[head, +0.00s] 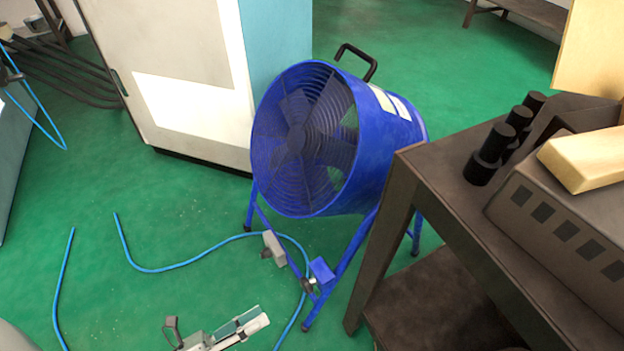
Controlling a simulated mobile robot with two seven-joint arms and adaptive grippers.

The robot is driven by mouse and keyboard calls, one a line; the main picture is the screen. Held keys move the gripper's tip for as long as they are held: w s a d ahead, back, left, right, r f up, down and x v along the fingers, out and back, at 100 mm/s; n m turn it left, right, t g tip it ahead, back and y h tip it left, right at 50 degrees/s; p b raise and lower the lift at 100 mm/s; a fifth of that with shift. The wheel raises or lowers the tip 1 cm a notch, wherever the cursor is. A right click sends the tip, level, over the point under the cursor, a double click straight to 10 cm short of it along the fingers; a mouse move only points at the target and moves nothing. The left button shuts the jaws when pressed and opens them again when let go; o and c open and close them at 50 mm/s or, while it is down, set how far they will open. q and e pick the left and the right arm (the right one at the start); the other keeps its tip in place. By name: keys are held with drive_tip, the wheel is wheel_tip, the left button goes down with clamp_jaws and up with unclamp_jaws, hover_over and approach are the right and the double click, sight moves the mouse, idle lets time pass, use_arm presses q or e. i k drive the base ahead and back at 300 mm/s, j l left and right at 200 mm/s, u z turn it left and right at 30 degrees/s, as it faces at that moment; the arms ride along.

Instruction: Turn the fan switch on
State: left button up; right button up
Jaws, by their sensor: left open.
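A blue drum fan (300,140) stands tilted on a blue tubular stand on the green floor. A grey box (274,247) with a small dark knob is on the stand's lower left. A small blue box (321,270) with a dark knob beside it is on the lower stand. I cannot tell which of the two is the fan switch, nor its setting. My left gripper (217,324) is at the bottom, open and empty, below and left of both boxes and apart from them in the picture. My right gripper is not in view.
A dark metal table (440,190) stands close on the right, bearing black cylinders (490,155) and a pale block (585,158). A white and light-blue cabinet (190,60) stands behind the fan. A blue cable (190,262) lies on the floor. The floor at left is mostly clear.

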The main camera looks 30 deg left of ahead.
sight(266, 254)
drive_tip(key=u, duration=0.95)
drive_tip(key=i+j+z, duration=0.15)
drive_tip(key=z, duration=0.35)
drive_tip(key=i+j+z, duration=0.1)
drive_tip(key=j+z, duration=0.4)
drive_tip(key=i+j+z, duration=0.1)
drive_tip(key=j+z, duration=0.15)
drive_tip(key=z, duration=0.2)
